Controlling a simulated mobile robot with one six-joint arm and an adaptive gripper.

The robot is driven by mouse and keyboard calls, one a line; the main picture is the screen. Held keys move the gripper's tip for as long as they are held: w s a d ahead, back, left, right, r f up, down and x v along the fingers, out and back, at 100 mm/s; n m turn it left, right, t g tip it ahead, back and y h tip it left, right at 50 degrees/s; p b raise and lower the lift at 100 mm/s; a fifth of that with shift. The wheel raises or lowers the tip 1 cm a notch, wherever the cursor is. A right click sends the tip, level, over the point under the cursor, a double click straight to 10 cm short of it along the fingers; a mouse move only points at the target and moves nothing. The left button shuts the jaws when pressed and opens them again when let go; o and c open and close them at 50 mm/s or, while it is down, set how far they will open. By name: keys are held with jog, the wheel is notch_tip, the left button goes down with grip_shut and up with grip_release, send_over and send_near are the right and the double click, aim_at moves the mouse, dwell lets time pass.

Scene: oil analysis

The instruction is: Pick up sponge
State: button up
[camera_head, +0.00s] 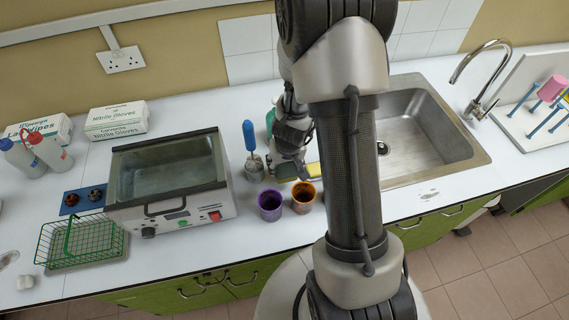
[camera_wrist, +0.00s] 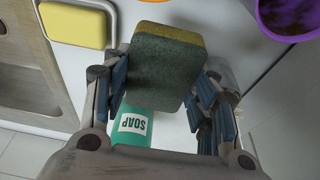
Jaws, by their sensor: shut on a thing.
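A sponge (camera_wrist: 163,68) with a dark green scouring side and a yellow layer is between the fingers of my gripper (camera_wrist: 160,95) in the wrist view. My gripper is shut on it, with blue-padded fingers on its left and right sides. In the head view my gripper (camera_head: 290,158) is over the counter left of the sink, and my arm hides part of that area. A second, plain yellow sponge (camera_wrist: 75,25) lies in a pale dish at the upper left of the wrist view, apart from my gripper.
A green soap bottle (camera_wrist: 131,128) is close behind the held sponge. A purple cup (camera_head: 270,206) and an orange cup (camera_head: 303,198) stand near the counter's front. A blue-handled brush (camera_head: 249,135) stands in a container to the left. The metal sink (camera_head: 470,160) is at right.

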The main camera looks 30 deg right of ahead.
aim_at(284, 165)
notch_tip(284, 165, up, 15)
jog(key=p, duration=1.4)
